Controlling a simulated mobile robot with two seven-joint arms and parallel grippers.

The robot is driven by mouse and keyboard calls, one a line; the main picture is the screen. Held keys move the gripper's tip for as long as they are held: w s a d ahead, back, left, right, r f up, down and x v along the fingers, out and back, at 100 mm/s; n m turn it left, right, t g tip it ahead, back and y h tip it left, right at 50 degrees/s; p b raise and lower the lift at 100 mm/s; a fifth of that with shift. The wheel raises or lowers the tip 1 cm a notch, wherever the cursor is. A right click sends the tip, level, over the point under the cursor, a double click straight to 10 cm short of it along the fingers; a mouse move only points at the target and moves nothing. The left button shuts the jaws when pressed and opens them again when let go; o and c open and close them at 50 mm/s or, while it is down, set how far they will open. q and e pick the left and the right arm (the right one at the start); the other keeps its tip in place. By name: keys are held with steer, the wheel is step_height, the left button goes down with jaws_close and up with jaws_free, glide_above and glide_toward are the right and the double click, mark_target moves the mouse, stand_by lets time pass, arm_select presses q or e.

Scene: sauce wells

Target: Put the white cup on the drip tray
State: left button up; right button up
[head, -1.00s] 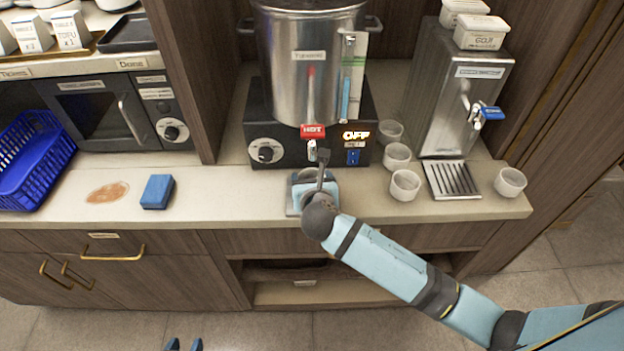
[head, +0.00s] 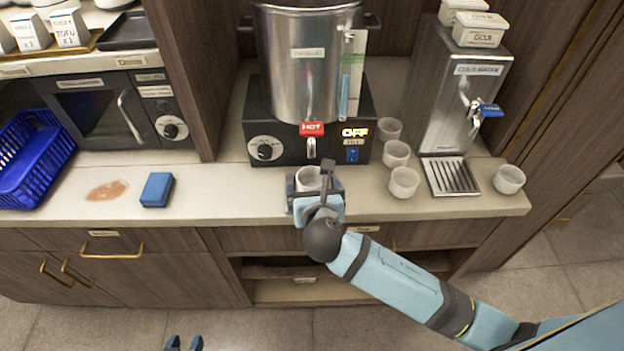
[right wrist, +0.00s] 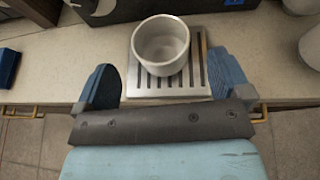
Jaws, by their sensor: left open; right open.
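A white cup (head: 308,178) stands upright on a slatted metal drip tray (right wrist: 135,84) below the urn's HOT tap. In the right wrist view the cup (right wrist: 161,46) stands on the tray's slats, just beyond my fingers. My right gripper (right wrist: 166,84) is open, its blue fingers apart and clear of the cup. In the head view my right gripper (head: 316,198) is in front of the cup and hides part of it and most of that tray. My left gripper (head: 184,343) is open and empty at the bottom edge, away from the counter.
Several other white cups stand right of the urn (head: 313,70), one of them (head: 404,183) near the front. Another slatted tray (head: 452,177) lies under the cold water dispenser (head: 462,95). A blue sponge (head: 157,190) and brown spill (head: 107,190) are on the left counter.

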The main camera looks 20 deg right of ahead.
steer(key=v, duration=0.6)
steer(key=s+d+f+m+y, duration=0.1)
steer(key=s+f+m, duration=0.3)
steer(key=m, duration=0.6)
steer(key=s+d+f+m+g+y, duration=0.1)
steer(key=s+f+m, duration=0.4)
steer(key=m, duration=0.5)
steer(key=s+d+f+m+g+y, duration=0.1)
steer(key=s+d+f+m+y, duration=0.2)
steer(key=f+m, duration=0.5)
steer(key=shift+s+d+f+m+y, duration=0.2)
steer(key=shift+s+f+m+y, duration=0.4)
steer(key=shift+m, duration=0.7)
steer(key=shift+s+r, duration=0.15)
steer(key=shift+r, duration=0.15)
